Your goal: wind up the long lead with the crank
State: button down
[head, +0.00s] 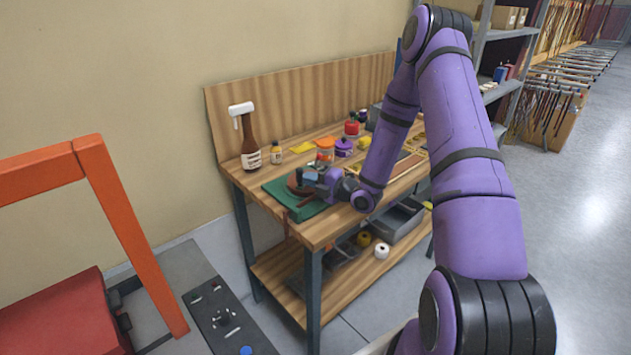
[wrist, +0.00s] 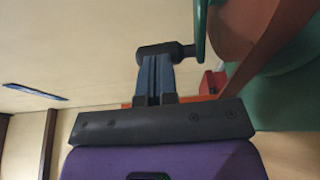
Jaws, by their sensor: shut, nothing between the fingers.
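A brown reel (head: 294,186) stands on a green mat (head: 280,194) at the front left of the workbench. In the wrist view its round brown side (wrist: 237,28) fills the upper right, with a brown strap-like lead (wrist: 268,50) running off it. A green crank arm (wrist: 200,30) carries a dark cylindrical knob (wrist: 160,52). My gripper (head: 311,178) is at the reel. In the wrist view my gripper (wrist: 154,72) has its blue-grey fingers shut together, with their tips right at the knob and nothing between them. Whether the tips touch the knob cannot be told.
A brown spray bottle (head: 250,150), a small bottle (head: 276,154), an orange-lidded jar (head: 325,152) and a purple-lidded jar (head: 344,148) stand behind the reel. The bench backboard (head: 290,98) rises behind. An orange frame (head: 130,225) stands at left.

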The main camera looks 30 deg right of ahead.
jog(key=shift+w+a, duration=0.55)
jog(key=shift+a, duration=0.35)
